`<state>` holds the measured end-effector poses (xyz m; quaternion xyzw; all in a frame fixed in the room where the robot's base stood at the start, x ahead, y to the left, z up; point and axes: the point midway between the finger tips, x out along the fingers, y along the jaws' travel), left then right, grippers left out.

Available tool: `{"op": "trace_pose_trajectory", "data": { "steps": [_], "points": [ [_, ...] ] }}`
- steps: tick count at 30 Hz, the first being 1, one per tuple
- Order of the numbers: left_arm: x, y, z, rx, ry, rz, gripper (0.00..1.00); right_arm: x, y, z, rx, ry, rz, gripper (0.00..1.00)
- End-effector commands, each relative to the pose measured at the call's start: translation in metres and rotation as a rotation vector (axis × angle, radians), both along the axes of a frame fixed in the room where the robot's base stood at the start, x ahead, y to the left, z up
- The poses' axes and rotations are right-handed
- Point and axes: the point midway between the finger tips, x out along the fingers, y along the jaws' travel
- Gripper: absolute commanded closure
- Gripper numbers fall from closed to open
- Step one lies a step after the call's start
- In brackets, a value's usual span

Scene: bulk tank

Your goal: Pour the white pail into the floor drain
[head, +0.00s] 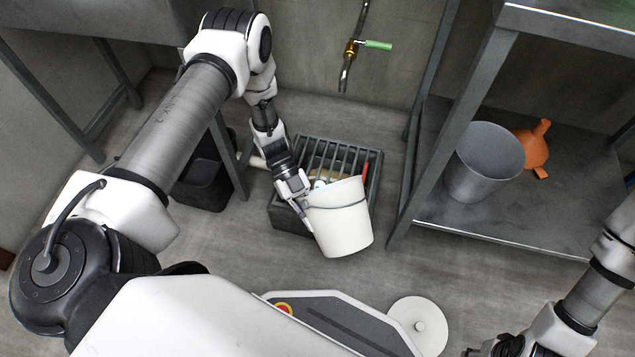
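The white pail (342,222) is in the middle of the head view, tilted with its mouth toward the grate and its base toward me. Its inside is mostly hidden. My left gripper (302,204) is at the pail's left rim and appears shut on it. The floor drain (325,150) is a dark box with a barred grate, just beyond and partly behind the pail. A small pale blue patch shows at the pail's rim; I cannot tell what it is. My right gripper (508,348) is at the bottom right, cut off by the picture edge, its fingers unclear.
A tap with a green handle (378,45) is on the back wall above the drain. On the right, a steel shelf (510,225) holds a grey bucket (485,165) and an orange funnel (535,148). A black bin (205,185) stands left of the drain.

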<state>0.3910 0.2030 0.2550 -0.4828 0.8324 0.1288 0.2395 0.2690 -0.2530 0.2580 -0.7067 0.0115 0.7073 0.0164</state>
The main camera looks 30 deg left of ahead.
Motion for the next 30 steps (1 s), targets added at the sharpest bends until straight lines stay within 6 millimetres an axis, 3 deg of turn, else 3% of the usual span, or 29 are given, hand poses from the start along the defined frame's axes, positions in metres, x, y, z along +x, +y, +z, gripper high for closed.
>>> {"op": "trace_pose_trajectory", "data": {
  "steps": [30],
  "points": [
    [0.0015, 0.0013, 0.0002, -0.033, 0.025, 0.0, 1.0, 0.0, 0.0, -0.0062, 0.0, 0.0, 0.0, 0.6]
  ]
}}
